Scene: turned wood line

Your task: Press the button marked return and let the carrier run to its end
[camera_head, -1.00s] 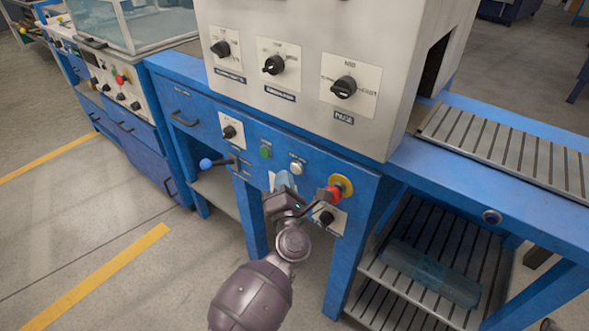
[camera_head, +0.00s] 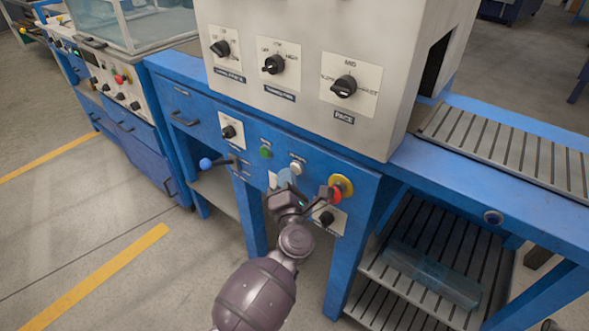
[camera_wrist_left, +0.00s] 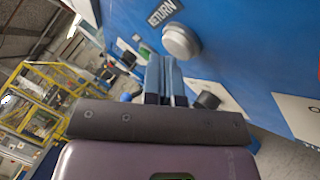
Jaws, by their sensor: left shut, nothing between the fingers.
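The return button is a round white button (camera_head: 296,169) on the blue front panel, under a small label. In the left wrist view the white button (camera_wrist_left: 181,41) sits just beyond and slightly right of my fingertips, beside a plate reading RETURN (camera_wrist_left: 161,12). My left gripper (camera_head: 286,178) is shut and empty, just below the button in the head view. In the left wrist view its two blue fingers (camera_wrist_left: 164,62) lie together, and I cannot tell whether they touch the button. No carrier can be made out. My right gripper is not in view.
A green button (camera_head: 265,152) is left of the white one. A red knob on a yellow base (camera_head: 340,186) is close to my left wrist on the right. A blue-ball lever (camera_head: 206,164) sticks out further left. Black rotary knobs (camera_head: 343,87) are above.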

